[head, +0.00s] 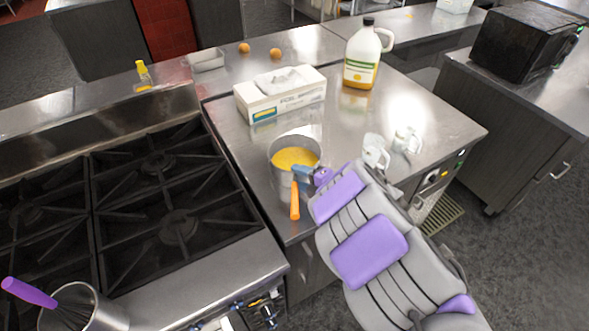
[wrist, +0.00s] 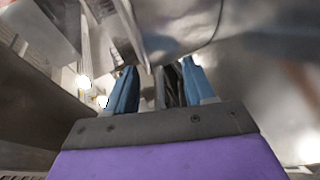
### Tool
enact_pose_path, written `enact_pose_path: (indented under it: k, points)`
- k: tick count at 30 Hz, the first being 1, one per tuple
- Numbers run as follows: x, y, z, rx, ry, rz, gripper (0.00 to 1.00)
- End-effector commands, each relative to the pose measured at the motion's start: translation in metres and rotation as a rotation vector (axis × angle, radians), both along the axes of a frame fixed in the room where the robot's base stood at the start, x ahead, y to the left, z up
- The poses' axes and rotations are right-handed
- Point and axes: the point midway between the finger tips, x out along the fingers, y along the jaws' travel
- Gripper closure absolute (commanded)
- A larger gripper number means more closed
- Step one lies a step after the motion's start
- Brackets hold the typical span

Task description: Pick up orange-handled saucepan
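The saucepan (head: 281,180) is a metal pan with yellow contents, standing on the steel counter right of the stove. Its orange handle (head: 295,201) points toward the front of the counter. My gripper (head: 303,171) is at the pan's near right side, close to where the handle meets the wall. In the wrist view my gripper (wrist: 160,82) shows two blue fingers spread apart. A narrow grey and dark piece shows between them, perhaps the handle's stem, with gaps at its sides. The pan's curved metal wall (wrist: 170,35) seems to fill the view just ahead. Contact is unclear.
A white glove box (head: 280,96) and a jug (head: 362,58) stand behind the pan. Small clear cups (head: 407,139) are to its right, close to my arm.

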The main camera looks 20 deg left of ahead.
Motion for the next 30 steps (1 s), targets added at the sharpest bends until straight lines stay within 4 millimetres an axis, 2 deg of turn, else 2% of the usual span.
enact_pose_path:
  k: [2,16,30]
  points:
    - [0.0,-0.0002,-0.0002,0.0,0.0,0.0,0.54]
    - [0.0004,0.0,-0.0013,-0.001,0.002,0.0,0.99]
    - [0.0002,-0.0003,-0.005,-0.008,0.007,0.0,1.0]
